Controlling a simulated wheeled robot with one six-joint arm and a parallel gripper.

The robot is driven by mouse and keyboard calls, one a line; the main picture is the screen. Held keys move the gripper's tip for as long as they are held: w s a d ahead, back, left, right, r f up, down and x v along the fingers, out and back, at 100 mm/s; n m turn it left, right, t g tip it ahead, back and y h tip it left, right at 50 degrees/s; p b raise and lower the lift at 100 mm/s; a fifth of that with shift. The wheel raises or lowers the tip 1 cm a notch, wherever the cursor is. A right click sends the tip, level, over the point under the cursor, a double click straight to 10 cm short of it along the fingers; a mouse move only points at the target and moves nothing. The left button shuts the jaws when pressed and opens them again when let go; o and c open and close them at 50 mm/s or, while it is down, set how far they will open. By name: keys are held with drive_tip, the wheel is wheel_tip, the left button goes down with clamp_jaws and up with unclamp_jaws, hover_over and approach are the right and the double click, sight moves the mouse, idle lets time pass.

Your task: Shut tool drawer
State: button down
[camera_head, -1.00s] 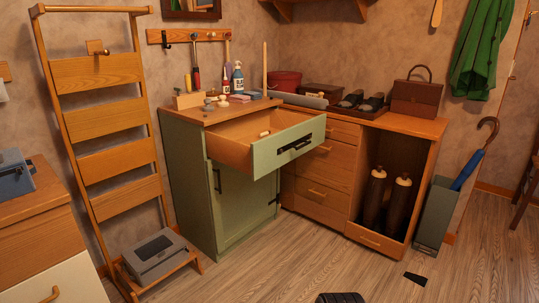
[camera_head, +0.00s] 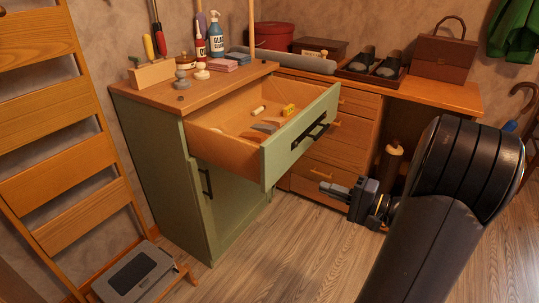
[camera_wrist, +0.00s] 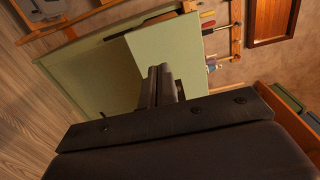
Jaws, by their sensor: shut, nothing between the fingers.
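The tool drawer (camera_head: 235,142) of the green cabinet (camera_head: 158,160) is pulled well out. Its green front (camera_head: 290,150) has a black bar handle (camera_head: 311,136). A yellow item and other small items lie inside. My gripper (camera_head: 327,188) is shut and empty. In the head view it is just right of the drawer front and lower than the handle, with visible space between them. In the wrist view the closed fingers (camera_wrist: 157,78) point toward the green drawer front (camera_wrist: 165,48). The fingers hide part of that front, and the handle is not visible there.
A spray bottle (camera_head: 217,38), a tool block (camera_head: 152,73) and small items stand on the cabinet top. A wooden rack (camera_head: 75,130) stands at left with a grey box (camera_head: 132,275). A wooden drawer unit (camera_head: 343,130) stands behind my gripper. The floor in front is clear.

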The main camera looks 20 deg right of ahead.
drive_tip(key=b, duration=0.2)
approach(273, 165)
drive_tip(key=x, duration=0.7)
drive_tip(key=shift+s, duration=0.1)
